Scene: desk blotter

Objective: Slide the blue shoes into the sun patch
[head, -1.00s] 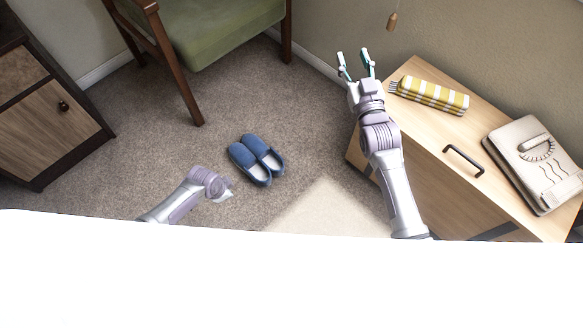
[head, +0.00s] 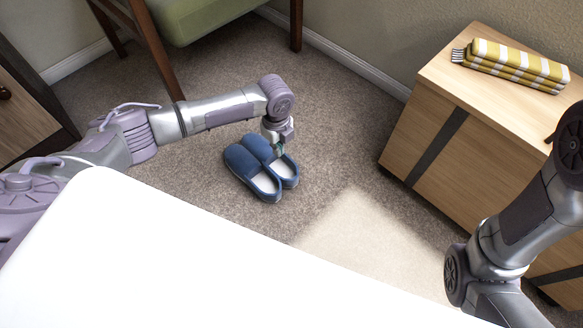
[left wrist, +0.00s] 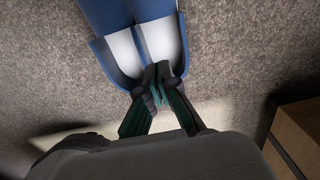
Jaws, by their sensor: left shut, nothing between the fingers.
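The pair of blue shoes (head: 250,170) lies side by side on the carpet, toes to the upper left, pale insoles showing. The shoes also fill the top of the left wrist view (left wrist: 105,15). My left gripper (head: 277,149) points down at the right-hand shoe's upper right side. In the left wrist view its fingertips (left wrist: 158,88) are together, empty, and overlap the shoes' heel end; I cannot tell whether they touch. The sun patch (head: 365,235) is a pale area on the carpet, right of and below the shoes, apart from them. My right gripper is out of view.
A green-seated chair (head: 195,18) is at the back. A white surface (head: 200,260) hides the near floor. Carpet between the shoes and the sun patch is clear.

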